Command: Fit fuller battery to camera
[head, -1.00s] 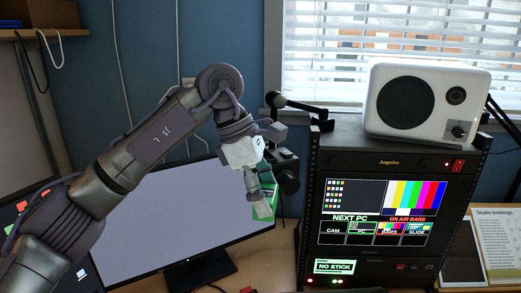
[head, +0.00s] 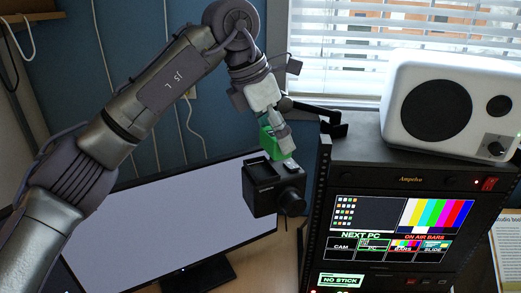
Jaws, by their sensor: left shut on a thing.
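The black camera (head: 262,200) is in the middle of the head view, in front of the monitor's right edge. Its lens points down to the right, and a dark recess shows on its top. No charge mark on the battery is readable. My right gripper is not in view.
A large monitor (head: 150,225) stands behind on the left. A black equipment rack (head: 400,168) with a lit screen stands close on the right, with a white speaker (head: 452,105) on top. A black mount arm (head: 318,110) reaches out left from the rack.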

